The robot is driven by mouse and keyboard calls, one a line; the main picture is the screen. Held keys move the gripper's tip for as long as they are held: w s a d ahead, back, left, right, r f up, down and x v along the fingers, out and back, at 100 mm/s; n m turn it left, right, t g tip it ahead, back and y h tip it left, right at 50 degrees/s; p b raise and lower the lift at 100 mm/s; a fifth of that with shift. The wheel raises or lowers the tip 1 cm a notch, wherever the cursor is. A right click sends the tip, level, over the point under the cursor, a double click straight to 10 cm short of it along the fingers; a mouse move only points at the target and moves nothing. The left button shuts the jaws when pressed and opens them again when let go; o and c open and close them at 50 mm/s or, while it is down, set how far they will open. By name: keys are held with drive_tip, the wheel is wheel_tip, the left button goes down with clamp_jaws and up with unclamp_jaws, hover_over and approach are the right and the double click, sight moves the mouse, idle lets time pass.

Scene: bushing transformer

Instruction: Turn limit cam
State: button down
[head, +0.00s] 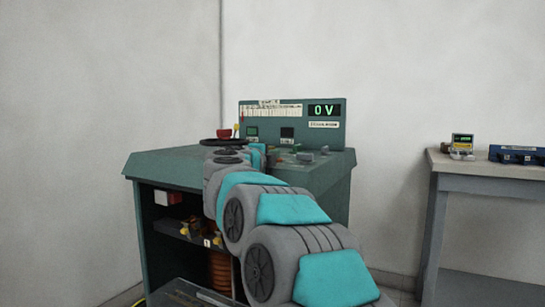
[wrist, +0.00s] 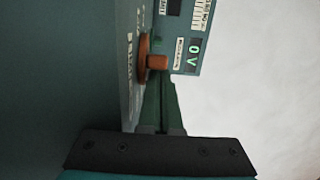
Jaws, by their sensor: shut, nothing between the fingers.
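An orange-brown knob (wrist: 157,62) with a round flange (wrist: 142,60) stands out from the console top in the wrist view. I cannot tell for sure whether it is the limit cam. My gripper (wrist: 158,82) is shut and empty, its green fingers together just below the knob in the picture. Whether the tips touch the knob is unclear. In the head view a red part (head: 223,133) shows above a dark disc (head: 215,142) on the console, beyond the end of my arm. My fingers are hidden there.
The green console (head: 165,168) has an upright panel (head: 270,115) with a display (head: 324,110) reading 0 V. Small controls (head: 305,156) sit right of my arm. Open shelves below hold several parts. A grey table (head: 480,168) with instruments stands at the right, apart from the console.

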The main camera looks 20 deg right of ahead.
drive_tip(key=shift+d+f+t+p, duration=0.15)
drive_tip(key=shift+d+t+p, duration=0.05)
drive_tip(key=shift+t+p, duration=0.15)
drive_tip(key=shift+d, duration=0.1)
drive_tip(key=shift+p, duration=0.5)
